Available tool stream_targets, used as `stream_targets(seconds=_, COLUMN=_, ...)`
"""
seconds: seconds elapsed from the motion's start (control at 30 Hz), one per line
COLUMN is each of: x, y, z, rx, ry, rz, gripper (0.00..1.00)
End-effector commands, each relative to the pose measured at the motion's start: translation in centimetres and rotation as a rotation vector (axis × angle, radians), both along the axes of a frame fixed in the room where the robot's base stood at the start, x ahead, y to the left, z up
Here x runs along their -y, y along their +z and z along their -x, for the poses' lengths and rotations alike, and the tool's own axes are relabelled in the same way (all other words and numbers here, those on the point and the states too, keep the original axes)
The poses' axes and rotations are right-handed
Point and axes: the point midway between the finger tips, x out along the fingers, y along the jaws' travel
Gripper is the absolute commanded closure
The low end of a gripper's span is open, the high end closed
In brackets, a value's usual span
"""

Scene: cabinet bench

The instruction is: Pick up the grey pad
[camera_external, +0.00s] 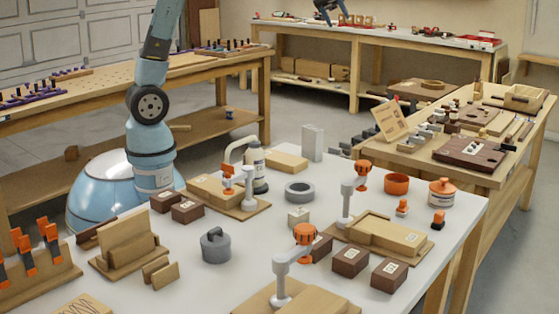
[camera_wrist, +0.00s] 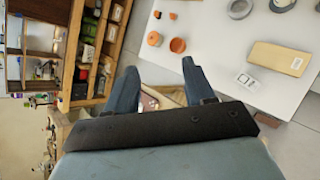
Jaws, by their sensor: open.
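No flat grey pad stands out, and I cannot tell which grey thing is meant. A light grey upright block (camera_external: 312,142) stands at the back of the white table. A pale slotted piece in the wrist view (camera_wrist: 247,81) seems to be the same block from above. A grey ring (camera_external: 300,190) lies nearer the table's middle, and a dark grey lidded pot (camera_external: 215,246) stands at front left.
A wooden block (camera_external: 287,161) lies beside the upright block. An orange ring (camera_external: 396,183) and an orange-lidded jar (camera_external: 442,192) stand at right. Orange-topped posts (camera_external: 347,195) rise from the table. A wooden bench (camera_external: 480,175) with many parts stands behind on the right.

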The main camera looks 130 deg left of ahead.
Motion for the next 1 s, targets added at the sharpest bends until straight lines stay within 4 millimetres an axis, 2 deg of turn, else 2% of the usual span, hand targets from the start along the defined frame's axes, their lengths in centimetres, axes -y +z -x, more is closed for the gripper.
stream_targets(seconds=0.03, x=-3.1, y=-0.4, z=0.6, rx=0.014, ry=0.055, rz=0.053, gripper=0.47)
stream_targets(seconds=0.17, x=-9.9, y=-0.9, z=2.6, rx=0.06, ry=0.183, rz=0.186, gripper=0.47)
stream_targets(seconds=0.27, x=-15.2, y=-1.4, z=4.9, rx=0.105, ry=0.278, rz=0.286, gripper=0.47)
stream_targets(seconds=0.37, x=-20.4, y=-2.0, z=7.9, rx=0.156, ry=0.368, rz=0.388, gripper=0.47)
stream_targets(seconds=0.5, x=-27.3, y=-2.8, z=13.1, rx=0.24, ry=0.485, rz=0.525, gripper=0.47)
stream_targets(seconds=0.6, x=-30.9, y=-3.3, z=16.7, rx=0.294, ry=0.548, rz=0.601, gripper=0.47)
stream_targets(seconds=0.7, x=-33.5, y=-3.7, z=19.6, rx=0.338, ry=0.59, rz=0.658, gripper=0.47)
stream_targets(seconds=1.0, x=-38.5, y=-4.8, z=26.6, rx=0.438, ry=0.676, rz=0.768, gripper=0.47)
